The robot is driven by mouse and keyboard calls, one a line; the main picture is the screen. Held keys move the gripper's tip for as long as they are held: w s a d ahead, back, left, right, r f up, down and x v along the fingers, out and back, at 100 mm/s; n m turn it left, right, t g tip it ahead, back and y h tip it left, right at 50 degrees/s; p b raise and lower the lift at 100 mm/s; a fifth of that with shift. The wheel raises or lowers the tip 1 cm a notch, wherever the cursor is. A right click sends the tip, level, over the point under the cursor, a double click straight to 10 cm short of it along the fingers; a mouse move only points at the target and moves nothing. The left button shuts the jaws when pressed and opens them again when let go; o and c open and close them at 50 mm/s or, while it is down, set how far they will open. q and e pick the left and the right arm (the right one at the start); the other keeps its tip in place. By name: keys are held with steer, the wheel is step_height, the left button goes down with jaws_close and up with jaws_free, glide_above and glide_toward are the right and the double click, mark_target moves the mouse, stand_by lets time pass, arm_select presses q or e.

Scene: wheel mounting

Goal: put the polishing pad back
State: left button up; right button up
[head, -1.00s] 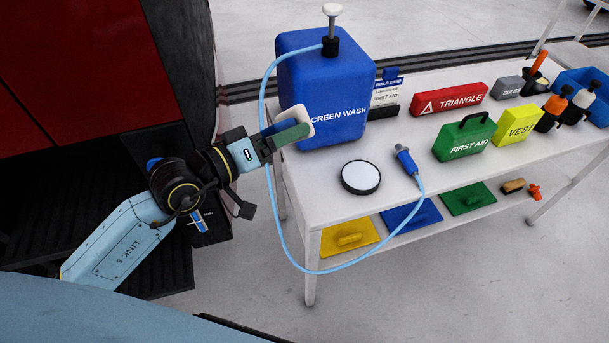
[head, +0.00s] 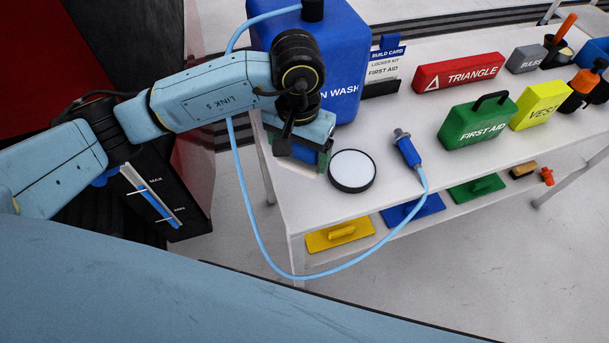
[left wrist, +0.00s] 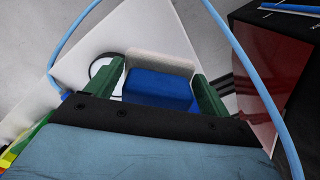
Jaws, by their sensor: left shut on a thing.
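The polishing pad, a blue block with an off-white face (left wrist: 158,92), is held between the green fingers of my left gripper (left wrist: 158,82) in the left wrist view. In the head view my left gripper (head: 308,158) points down at the near left corner of the white table (head: 300,205), in front of the blue screen wash tank (head: 345,50). There the pad is mostly hidden by my wrist. I cannot tell whether it touches the table. A round black tin with a white top (head: 352,170) stands just right of the gripper. My right gripper is not in view.
A light blue hose (head: 240,190) loops from the tank below the table edge to a blue nozzle (head: 407,150). A green first aid case (head: 478,125) and a red triangle box (head: 458,72) stand farther right.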

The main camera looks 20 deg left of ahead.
mark_target(299, 161)
arm_select(q)
steer(key=f, duration=0.5)
steer(key=shift+s+f, duration=0.1)
steer(key=shift+s, duration=0.15)
steer(key=shift+f, duration=0.3)
step_height(299, 161, down, 3)
steer(key=shift+f+b, duration=0.1)
steer(key=shift+b, duration=0.2)
steer(key=o, duration=0.9)
steer(key=shift+c, duration=0.2)
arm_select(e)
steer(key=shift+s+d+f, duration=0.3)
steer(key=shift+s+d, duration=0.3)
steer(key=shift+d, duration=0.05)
